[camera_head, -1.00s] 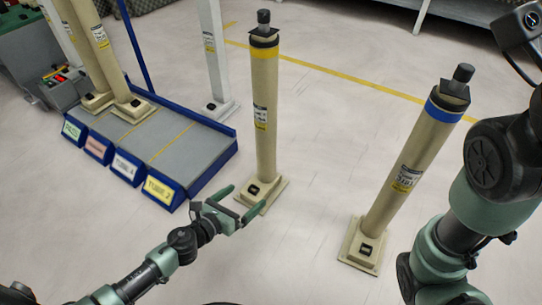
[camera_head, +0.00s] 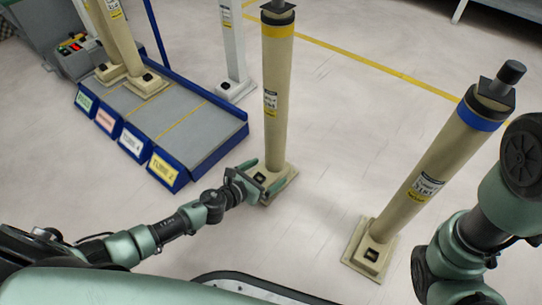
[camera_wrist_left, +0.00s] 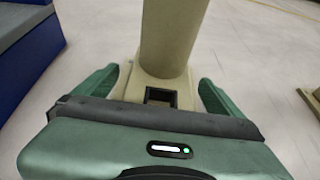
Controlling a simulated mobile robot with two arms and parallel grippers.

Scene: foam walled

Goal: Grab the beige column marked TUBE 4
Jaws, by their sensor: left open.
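A beige column with a yellow band (camera_head: 277,85) stands upright on a square base in the head view. Its label is too small to read, so I cannot tell whether it says TUBE 4. My left gripper (camera_head: 263,176) is open low at this column's foot, on the near side. In the left wrist view the column (camera_wrist_left: 172,38) rises between the two green fingers (camera_wrist_left: 160,80), with its base ahead of the palm. The fingers do not visibly close on it. A second beige column with a blue band (camera_head: 425,175) stands to the right. My right gripper is out of view.
A blue-edged rack (camera_head: 190,125) with coloured placards, one reading TUBE 2, stands at left with beige columns on it. A white post (camera_head: 232,45) stands behind it. Light floor is open between the two free-standing columns.

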